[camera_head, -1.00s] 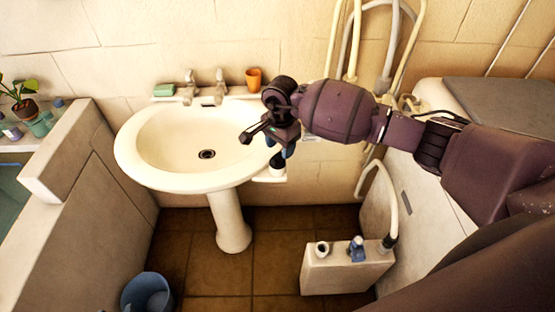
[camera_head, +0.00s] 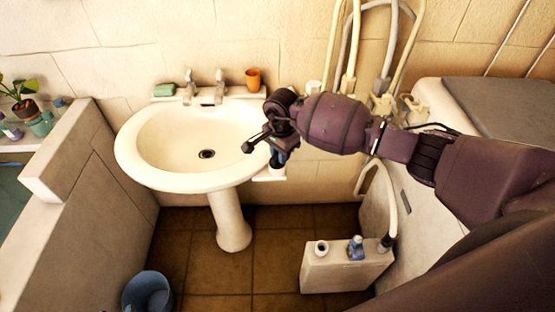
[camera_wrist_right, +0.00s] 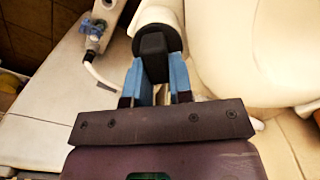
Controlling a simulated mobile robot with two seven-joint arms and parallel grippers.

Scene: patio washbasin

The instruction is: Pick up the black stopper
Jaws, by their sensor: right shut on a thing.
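The black stopper (camera_wrist_right: 152,52) shows in the right wrist view as a dark block between the two blue fingers of my right gripper (camera_wrist_right: 155,80). The fingers are shut on it. A white rounded holder (camera_wrist_right: 158,16) lies just beyond the stopper; I cannot tell whether they touch. In the head view my right gripper (camera_head: 279,158) points down at the right rim of the white washbasin (camera_head: 150,178), above the small white holder (camera_head: 270,175). The stopper is not clear in that view. My left gripper is not in view.
An orange cup (camera_head: 253,80), a green soap (camera_head: 164,90) and two taps stand at the basin's back. A white box (camera_head: 335,272) with a blue bottle (camera_head: 356,248) is on the floor at right. A blue bucket (camera_head: 147,292) stands at lower left. The basin bowl is clear.

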